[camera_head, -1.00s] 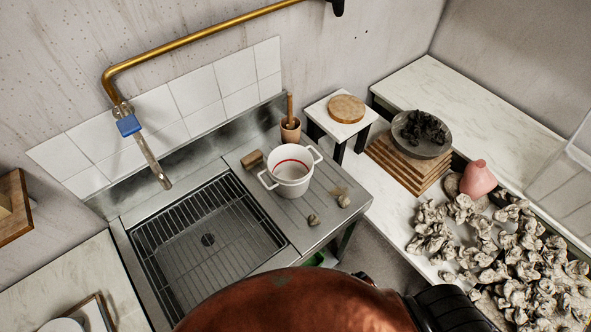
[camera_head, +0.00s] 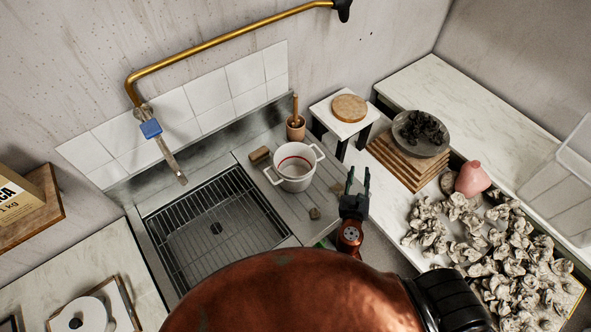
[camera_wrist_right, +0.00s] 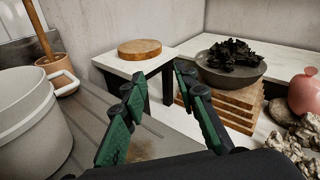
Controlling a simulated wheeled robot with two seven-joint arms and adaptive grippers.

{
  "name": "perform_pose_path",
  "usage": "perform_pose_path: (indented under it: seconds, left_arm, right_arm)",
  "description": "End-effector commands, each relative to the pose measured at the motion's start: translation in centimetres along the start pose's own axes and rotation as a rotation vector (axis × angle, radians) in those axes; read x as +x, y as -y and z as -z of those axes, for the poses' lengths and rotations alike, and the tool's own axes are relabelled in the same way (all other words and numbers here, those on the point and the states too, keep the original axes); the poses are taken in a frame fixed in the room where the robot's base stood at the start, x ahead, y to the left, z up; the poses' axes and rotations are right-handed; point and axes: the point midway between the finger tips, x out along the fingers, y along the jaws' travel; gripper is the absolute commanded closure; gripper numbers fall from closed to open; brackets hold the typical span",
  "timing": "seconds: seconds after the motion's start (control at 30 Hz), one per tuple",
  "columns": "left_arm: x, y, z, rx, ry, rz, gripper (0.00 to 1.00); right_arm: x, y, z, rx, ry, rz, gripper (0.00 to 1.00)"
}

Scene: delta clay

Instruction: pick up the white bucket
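The white bucket (camera_head: 293,183) stands upright on the ribbed metal drainboard beside the sink, with a handle on each side and a red line inside its rim. In the right wrist view the bucket (camera_wrist_right: 32,125) fills the left edge, partly cut off. My right gripper (camera_head: 358,180) is just right of the bucket in the head view, apart from it. In the right wrist view my right gripper (camera_wrist_right: 165,110) has its fingers spread with nothing between them. My left gripper is not in view.
A sponge-like block (camera_head: 259,155) and a small pot with a wooden handle (camera_head: 296,131) stand near the bucket. Small lumps lie on the drainboard. The sink (camera_head: 215,225) is left. A small white stand (camera_head: 336,123) and a clay-strewn counter (camera_head: 410,195) are right.

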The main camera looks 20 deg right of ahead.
Motion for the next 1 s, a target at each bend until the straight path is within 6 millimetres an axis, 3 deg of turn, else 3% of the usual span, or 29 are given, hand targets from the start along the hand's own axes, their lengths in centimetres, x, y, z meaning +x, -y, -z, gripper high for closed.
perform_pose_path:
  seconds: [0.1,0.2,0.4,0.8,1.0]
  left_arm:
    - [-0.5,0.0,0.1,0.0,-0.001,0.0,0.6]
    - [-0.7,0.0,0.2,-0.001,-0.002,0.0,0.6]
    - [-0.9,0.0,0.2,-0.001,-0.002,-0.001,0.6]
    - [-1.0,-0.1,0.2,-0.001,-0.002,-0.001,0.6]
    - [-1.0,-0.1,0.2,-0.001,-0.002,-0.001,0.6]
  right_arm:
    - [-0.2,-5.2,-1.6,-0.469,0.096,-0.094,0.73]
    - [-0.5,-8.8,-1.6,-0.794,0.164,-0.152,0.73]
    - [-1.1,-12.8,-0.8,-1.156,0.244,-0.213,0.73]
    - [3.8,-15.0,-1.0,-1.214,0.257,-0.221,0.73]
    - [5.1,-15.4,-1.1,-1.212,0.257,-0.22,0.73]
